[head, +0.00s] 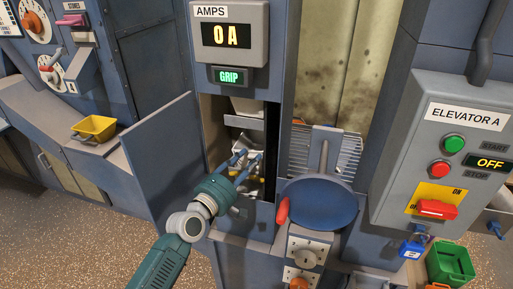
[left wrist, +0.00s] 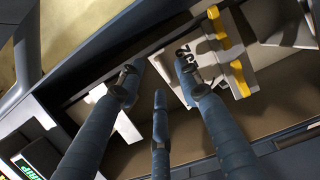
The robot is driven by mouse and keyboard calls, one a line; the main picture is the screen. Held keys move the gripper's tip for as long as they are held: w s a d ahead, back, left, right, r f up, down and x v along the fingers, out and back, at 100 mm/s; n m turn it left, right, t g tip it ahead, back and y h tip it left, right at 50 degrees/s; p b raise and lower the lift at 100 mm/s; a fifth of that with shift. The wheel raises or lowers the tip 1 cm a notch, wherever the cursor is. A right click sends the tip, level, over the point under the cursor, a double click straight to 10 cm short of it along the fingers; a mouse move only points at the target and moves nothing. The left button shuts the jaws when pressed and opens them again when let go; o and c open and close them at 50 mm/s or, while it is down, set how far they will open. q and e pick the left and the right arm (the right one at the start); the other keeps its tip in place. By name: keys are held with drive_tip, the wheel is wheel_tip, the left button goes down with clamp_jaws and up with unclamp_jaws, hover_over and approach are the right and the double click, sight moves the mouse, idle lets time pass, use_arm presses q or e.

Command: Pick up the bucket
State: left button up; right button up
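My left gripper (head: 243,160) reaches into the open cabinet doorway below the AMPS display. In the left wrist view its fingers (left wrist: 160,80) are spread open with nothing clearly held between them. A white part with dark lettering and yellow pieces (left wrist: 215,65) lies just beyond the right finger; I cannot tell whether they touch. A pale bucket-like part (head: 246,106) hangs in the upper opening. A yellow bucket (head: 95,128) sits on a ledge at the left, and a green bin (head: 450,263) stands at the lower right. I cannot tell which is the task's bucket. My right gripper is not in view.
An open blue door (head: 163,160) stands left of the opening. A round blue cover with a red handle (head: 322,203) is to its right, before a wire grille (head: 350,153). The Elevator A control box (head: 405,165) reads OFF. The display reads 0 A.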

use_arm(q)
drive_tip(key=shift+w+d+f, duration=0.1)
drive_tip(key=shift+w+d, duration=0.2)
drive_tip(key=shift+w, duration=0.35)
drive_tip(key=shift+s, duration=0.1)
drive_tip(key=shift+c, duration=1.1)
clamp_jaws()
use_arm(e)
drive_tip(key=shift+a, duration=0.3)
use_arm(q)
drive_tip(key=shift+r, duration=0.2)
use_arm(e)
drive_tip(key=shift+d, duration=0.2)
